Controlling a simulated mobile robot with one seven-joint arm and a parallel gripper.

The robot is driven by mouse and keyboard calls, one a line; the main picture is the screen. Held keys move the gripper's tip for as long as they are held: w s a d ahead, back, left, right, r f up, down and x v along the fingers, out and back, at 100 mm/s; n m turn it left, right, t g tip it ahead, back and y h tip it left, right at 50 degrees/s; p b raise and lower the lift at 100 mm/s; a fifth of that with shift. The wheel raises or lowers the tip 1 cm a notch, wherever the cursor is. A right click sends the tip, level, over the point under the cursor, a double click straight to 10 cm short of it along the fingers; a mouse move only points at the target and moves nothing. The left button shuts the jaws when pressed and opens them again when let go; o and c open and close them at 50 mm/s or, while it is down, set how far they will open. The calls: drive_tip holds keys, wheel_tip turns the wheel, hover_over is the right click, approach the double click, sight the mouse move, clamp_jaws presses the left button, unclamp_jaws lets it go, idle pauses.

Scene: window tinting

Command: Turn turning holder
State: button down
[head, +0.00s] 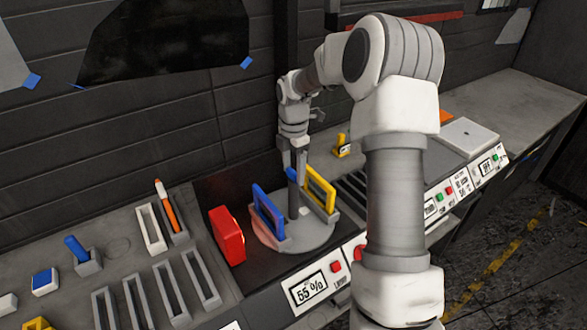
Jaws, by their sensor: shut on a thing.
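The turning holder (295,238) is a round grey plate set in the dark recess of the bench. A blue frame (268,212) stands upright on its left part and a yellow frame (320,189) on its right part. A post with a blue top (291,174) rises between them. My gripper (293,172) points down from above and is shut on this post at its upper part. The fingers partly hide the post, and my arm hides part of the bench to the right.
A red block (227,235) stands close to the left of the holder. An orange-handled tool (166,205) and a blue-handled tool (76,248) sit in holders further left. Empty grey slots (161,293) line the front left. A panel reading 55 % (311,287) is in front.

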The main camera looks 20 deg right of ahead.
idle(0.4)
unclamp_jaws()
drive_tip(key=shift+r, duration=0.15)
wheel_tip(320, 180, up, 17)
drive_tip(key=shift+r+b, duration=0.15)
drive_tip(key=shift+b, duration=0.2)
drive_tip(key=shift+a, duration=0.1)
